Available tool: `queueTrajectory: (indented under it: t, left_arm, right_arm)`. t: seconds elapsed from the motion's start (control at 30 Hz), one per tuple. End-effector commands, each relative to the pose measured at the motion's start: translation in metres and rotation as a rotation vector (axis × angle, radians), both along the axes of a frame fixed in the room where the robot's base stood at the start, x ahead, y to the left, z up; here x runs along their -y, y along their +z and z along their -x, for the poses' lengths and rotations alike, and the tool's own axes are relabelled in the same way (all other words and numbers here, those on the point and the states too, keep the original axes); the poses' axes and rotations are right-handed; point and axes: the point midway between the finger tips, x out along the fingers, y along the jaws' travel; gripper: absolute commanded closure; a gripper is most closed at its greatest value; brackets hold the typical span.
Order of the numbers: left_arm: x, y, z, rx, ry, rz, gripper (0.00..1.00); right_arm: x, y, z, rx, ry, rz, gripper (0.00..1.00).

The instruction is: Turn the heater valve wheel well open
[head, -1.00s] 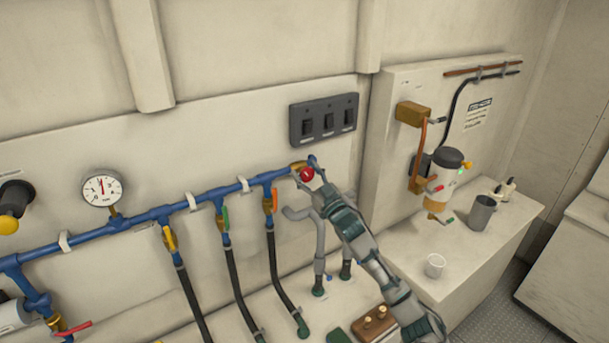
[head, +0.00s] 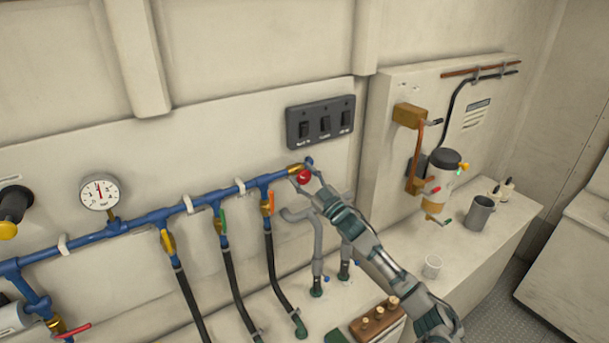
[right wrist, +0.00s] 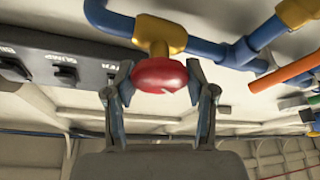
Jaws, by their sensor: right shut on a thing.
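The heater valve wheel is a red round knob (head: 304,176) on a brass valve body (head: 297,168) at the right end of the blue pipe. In the right wrist view the red wheel (right wrist: 159,76) sits below the brass body (right wrist: 160,34), between the two fingers. My right gripper (head: 307,180) is shut on the wheel, one finger on each side of it; it also shows in the right wrist view (right wrist: 160,92). The wheel's far side is hidden. My left gripper is not in view.
A black switch panel (head: 320,122) is on the wall just above the valve. Hoses with orange (head: 271,202), green (head: 223,221) and yellow (head: 169,242) handles hang left of it.

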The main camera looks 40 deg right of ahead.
Motion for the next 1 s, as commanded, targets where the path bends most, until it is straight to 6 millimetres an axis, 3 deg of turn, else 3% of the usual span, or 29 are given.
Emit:
queueTrajectory:
  t: [0.6,1.0]
  left_arm:
    - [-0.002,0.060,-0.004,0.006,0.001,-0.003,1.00]
    - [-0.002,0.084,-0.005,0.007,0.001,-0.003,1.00]
  right_arm:
    - [0.000,-0.002,-0.001,-0.076,-0.003,0.561,0.80]
    - [-0.001,-0.005,-0.001,-0.099,-0.003,0.787,0.80]
